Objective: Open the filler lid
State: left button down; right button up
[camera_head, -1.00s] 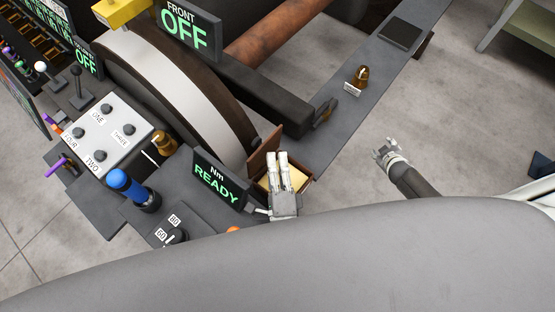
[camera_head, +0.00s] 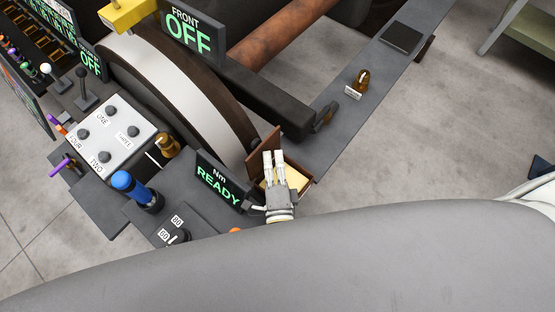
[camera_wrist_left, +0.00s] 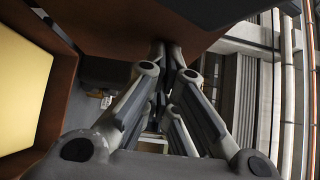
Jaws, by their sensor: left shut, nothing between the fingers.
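The filler lid (camera_head: 262,146) is a brown panel standing raised at the back edge of a small brown box (camera_head: 309,179). Pale yellow shows inside the box (camera_head: 296,178). My left gripper (camera_head: 273,154) is shut and empty, over the box's left part, with its tips in front of the raised lid. In the left wrist view the shut fingertips (camera_wrist_left: 166,50) lie close to a brown panel (camera_wrist_left: 115,35), and the yellow interior (camera_wrist_left: 20,92) is at the left. I cannot tell whether the fingers touch the lid. My right gripper is out of view.
A READY display (camera_head: 218,181) stands just left of my left gripper. A large wheel (camera_head: 180,90) and a dark beam (camera_head: 265,95) are behind the box. A small brass object (camera_head: 361,80) stands on the grey bench (camera_head: 340,125).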

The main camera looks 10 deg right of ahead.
pick_arm(q)
jog(key=shift+w+a+r+n+g+p, duration=0.15)
jog(key=shift+r+n+g+p, duration=0.15)
jog(key=shift+n+g, duration=0.1)
jog(key=shift+f, duration=0.15)
notch_tip(320, 180, up, 10)
dwell(0.6)
